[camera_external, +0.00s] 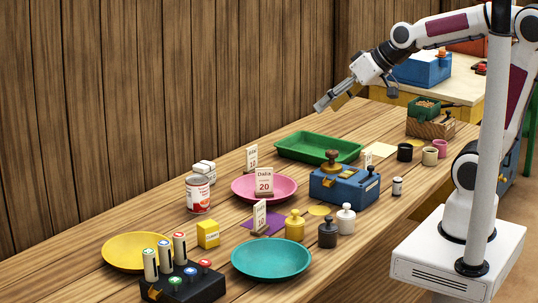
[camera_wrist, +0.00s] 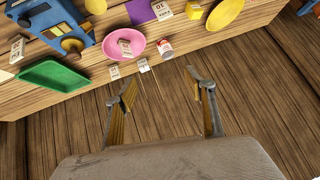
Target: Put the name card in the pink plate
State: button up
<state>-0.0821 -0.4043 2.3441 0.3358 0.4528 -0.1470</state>
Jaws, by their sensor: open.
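A white card reading "Dalia" and "20" (camera_external: 264,182) stands upright on a small wooden base. It appears to stand in the pink plate (camera_external: 243,190). In the wrist view a pale card (camera_wrist: 124,47) also lies over the middle of the pink plate (camera_wrist: 137,38). My gripper (camera_external: 332,102) is raised above the far side of the table, near the wooden wall, apart from card and plate. In the wrist view my gripper (camera_wrist: 163,88) has its fingers wide apart with nothing between them.
Smaller number cards stand behind the plate (camera_external: 251,157) and on a purple mat (camera_external: 268,229). A can (camera_external: 198,194), blue scale (camera_external: 345,185), green tray (camera_external: 320,148), yellow plate (camera_external: 125,262), teal plate (camera_external: 272,272) and several weights crowd the table.

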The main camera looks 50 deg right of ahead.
jog(key=s+d+f+g+h, duration=0.1)
jog(key=s+d+f, duration=0.1)
jog(key=s, duration=0.6)
jog(key=s+d+f+g+h, duration=0.1)
jog(key=s+d+f+g, duration=0.1)
jog(key=s+d, duration=0.3)
jog(key=s, duration=0.3)
jog(key=shift+s+f, duration=0.2)
jog(key=shift+f, duration=0.1)
